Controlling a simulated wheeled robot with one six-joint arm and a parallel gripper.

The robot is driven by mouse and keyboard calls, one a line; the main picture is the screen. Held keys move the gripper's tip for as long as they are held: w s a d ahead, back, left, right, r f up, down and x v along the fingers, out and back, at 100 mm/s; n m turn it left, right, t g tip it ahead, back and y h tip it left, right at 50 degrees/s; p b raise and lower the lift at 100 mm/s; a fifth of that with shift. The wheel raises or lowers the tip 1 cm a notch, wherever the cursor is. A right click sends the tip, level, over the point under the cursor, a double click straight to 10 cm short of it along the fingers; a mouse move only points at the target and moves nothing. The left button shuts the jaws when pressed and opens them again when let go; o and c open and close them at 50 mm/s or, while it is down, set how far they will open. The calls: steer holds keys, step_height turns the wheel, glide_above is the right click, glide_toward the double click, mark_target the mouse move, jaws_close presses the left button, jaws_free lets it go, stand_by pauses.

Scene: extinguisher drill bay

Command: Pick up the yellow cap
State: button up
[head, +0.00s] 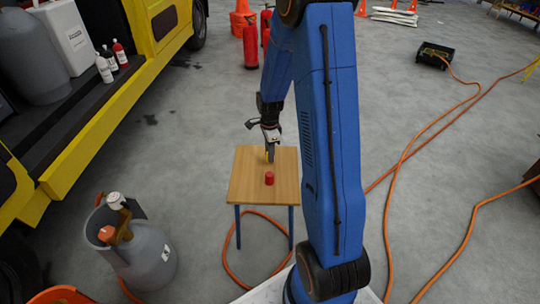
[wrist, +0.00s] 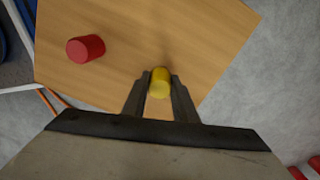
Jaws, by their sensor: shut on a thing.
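The yellow cap (wrist: 160,82) is between the two fingertips of my gripper (wrist: 160,93) in the wrist view. The fingers touch it from both sides, so my gripper is shut on it. In the head view my gripper (head: 270,154) is over the far part of a small wooden table (head: 244,190), and only a little yellow shows there. I cannot tell whether the cap touches the table top.
A grey gas cylinder (head: 148,256) stands at the front left, near a yellow vehicle (head: 125,92). Red extinguishers (head: 251,48) and orange cones stand at the back. Orange hoses (head: 405,165) run over the floor at the right and around the table legs.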

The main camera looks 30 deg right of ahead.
step_height(320, 180, up, 10)
steer(key=shift+f, duration=0.1)
stand_by(0.4)
